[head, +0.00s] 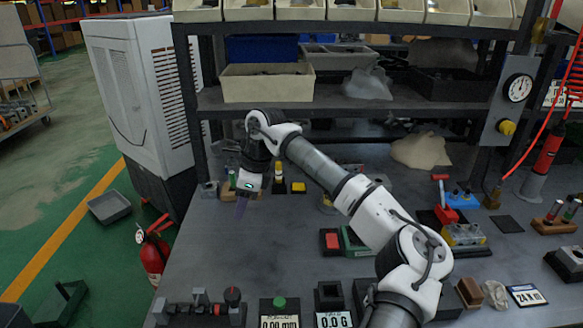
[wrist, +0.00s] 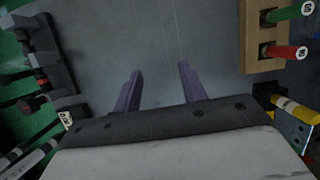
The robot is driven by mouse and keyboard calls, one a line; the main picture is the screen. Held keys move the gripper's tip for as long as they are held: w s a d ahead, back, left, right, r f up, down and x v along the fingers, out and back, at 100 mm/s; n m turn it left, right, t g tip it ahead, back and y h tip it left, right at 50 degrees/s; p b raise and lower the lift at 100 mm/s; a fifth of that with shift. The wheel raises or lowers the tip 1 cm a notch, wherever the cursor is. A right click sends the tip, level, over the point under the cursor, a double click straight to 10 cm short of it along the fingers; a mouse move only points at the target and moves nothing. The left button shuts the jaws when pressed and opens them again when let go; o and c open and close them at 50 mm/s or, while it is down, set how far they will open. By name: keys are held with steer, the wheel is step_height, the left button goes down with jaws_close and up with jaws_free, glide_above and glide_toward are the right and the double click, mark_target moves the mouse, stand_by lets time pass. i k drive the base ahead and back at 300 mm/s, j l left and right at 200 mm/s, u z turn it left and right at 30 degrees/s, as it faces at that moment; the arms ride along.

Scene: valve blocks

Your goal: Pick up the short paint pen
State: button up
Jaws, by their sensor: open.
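My gripper (wrist: 158,78) is open, with two purple fingers apart and nothing between them but bare grey bench. In the head view my gripper (head: 242,208) points down over the bench's left part. In the wrist view, a wooden block (wrist: 254,58) stands to the right of the fingers, holding a green pen-like cylinder (wrist: 287,14) and a red one (wrist: 284,49). A yellow and white cylinder (wrist: 292,107) is lower right. I cannot tell which is the short paint pen. In the head view the wooden block (head: 229,190) is mostly hidden behind my gripper.
A dark fixture with knobs (head: 200,306) stands at the front left edge; it also shows at left in the wrist view (wrist: 50,62). Another wooden holder (head: 553,226) with red and green cylinders is far right. A shelf (head: 340,97) spans the back. The bench's left middle is clear.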

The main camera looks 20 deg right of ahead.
mark_target(279, 170)
steer(key=i+l, duration=0.15)
steer(key=l, duration=0.25)
steer(key=i+l, duration=0.1)
steer(key=l, duration=0.3)
steer(key=i+l, duration=0.15)
steer(key=l, duration=0.25)
